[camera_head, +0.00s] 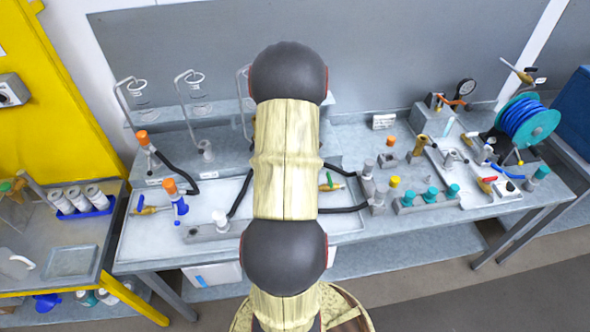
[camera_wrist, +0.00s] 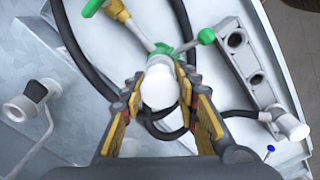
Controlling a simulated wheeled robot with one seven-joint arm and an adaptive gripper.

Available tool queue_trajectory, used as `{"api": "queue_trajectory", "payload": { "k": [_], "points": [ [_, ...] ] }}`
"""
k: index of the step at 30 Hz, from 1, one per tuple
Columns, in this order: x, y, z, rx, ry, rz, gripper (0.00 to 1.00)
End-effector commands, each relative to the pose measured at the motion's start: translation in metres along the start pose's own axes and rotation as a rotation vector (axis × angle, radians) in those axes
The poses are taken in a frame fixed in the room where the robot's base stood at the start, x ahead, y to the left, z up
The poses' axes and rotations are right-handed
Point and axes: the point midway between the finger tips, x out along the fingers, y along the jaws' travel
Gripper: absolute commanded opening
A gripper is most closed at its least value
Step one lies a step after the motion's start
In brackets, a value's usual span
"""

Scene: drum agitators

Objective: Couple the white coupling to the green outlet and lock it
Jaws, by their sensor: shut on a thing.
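In the wrist view my gripper (camera_wrist: 160,104) is shut on the white coupling (camera_wrist: 159,88), with one yellow-padded finger on each side. The coupling's round white end faces the camera. Just beyond it is the green outlet (camera_wrist: 161,49), a green fitting with a green ball-ended lever (camera_wrist: 206,36) sticking out to the right. The coupling is in line with the outlet and overlaps it in view; I cannot tell whether it is seated. A brass valve (camera_wrist: 117,10) with a green handle joins behind. In the head view my arm hides the gripper and coupling; part of a green fitting (camera_head: 328,187) shows.
A grey block with sockets (camera_wrist: 236,52) lies at the right in the wrist view, with a white-capped piece (camera_wrist: 291,126) at its end. Black hoses (camera_wrist: 68,40) run close around the gripper. A hose reel (camera_head: 527,122) and teal-capped fittings (camera_head: 430,194) stand at the bench's right.

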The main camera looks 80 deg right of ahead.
Motion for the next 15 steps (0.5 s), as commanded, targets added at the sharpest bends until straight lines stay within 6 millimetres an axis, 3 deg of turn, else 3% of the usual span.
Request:
{"api": "queue_trajectory", "payload": {
  "k": [10, 11, 15],
  "points": [
    [0.0014, 0.0005, -0.0002, 0.000, 0.001, 0.001, 0.00],
    [0.0014, 0.0005, -0.0003, 0.000, 0.001, 0.001, 0.32],
    [0.0015, 0.0004, -0.0002, 0.000, 0.001, 0.001, 0.39]
  ]
}}
